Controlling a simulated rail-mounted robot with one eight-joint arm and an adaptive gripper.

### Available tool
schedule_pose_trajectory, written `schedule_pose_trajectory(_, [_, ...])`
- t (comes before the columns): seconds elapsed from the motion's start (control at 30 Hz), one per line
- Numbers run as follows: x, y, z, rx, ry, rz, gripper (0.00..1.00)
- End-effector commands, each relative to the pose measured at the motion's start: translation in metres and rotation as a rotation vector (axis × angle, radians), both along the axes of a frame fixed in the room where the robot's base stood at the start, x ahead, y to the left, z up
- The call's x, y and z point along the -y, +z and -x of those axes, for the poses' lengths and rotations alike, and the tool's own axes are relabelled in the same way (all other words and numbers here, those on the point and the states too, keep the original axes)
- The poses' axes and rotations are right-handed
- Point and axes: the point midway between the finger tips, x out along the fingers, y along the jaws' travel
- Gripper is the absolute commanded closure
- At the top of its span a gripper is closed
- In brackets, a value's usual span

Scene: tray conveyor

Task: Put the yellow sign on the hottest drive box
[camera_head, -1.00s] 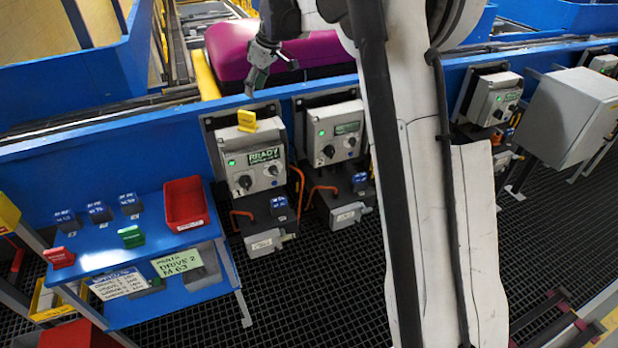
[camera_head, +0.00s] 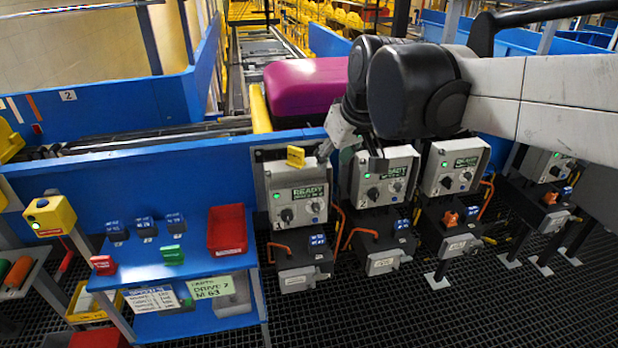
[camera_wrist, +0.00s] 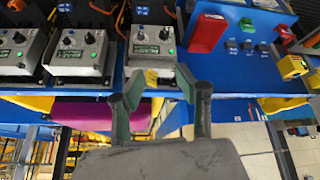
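The yellow sign (camera_head: 295,157) stands on the top edge of the drive box marked 1 (camera_head: 297,190), whose display reads READY. To its right are drive box 2 (camera_head: 385,178) and a third drive box (camera_head: 452,170). My gripper (camera_head: 324,150) is just right of the sign, apart from it, near the tops of boxes 1 and 2. In the wrist view, my gripper (camera_wrist: 160,108) has its two fingers spread with nothing between them. The sign (camera_wrist: 151,78) shows beyond the fingertips, at the box's edge. Which box is hottest cannot be read here.
A blue shelf (camera_head: 200,277) at left carries a red bin (camera_head: 227,230), a red sign (camera_head: 103,265), a green sign (camera_head: 172,254) and several small dark blocks. A magenta case (camera_head: 305,85) lies on the conveyor behind the boxes. More drive boxes stand at right.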

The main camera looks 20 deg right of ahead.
Motion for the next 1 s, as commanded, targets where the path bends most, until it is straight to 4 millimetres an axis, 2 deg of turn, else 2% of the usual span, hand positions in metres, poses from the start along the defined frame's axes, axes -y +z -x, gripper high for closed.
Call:
schedule_pose_trajectory(0.03, [-0.001,-0.005,0.019,0.01,-0.019,-0.002,0.68])
schedule_pose_trajectory(0.3, [-0.001,-0.041,0.102,0.062,-0.131,-0.028,0.68])
schedule_pose_trajectory(0.5, [0.0,-0.07,0.143,0.096,-0.195,-0.047,0.68])
schedule_pose_trajectory(0.7, [0.001,-0.083,0.159,0.11,-0.221,-0.056,0.68])
schedule_pose_trajectory(1.0, [0.001,-0.084,0.159,0.111,-0.222,-0.057,0.68])
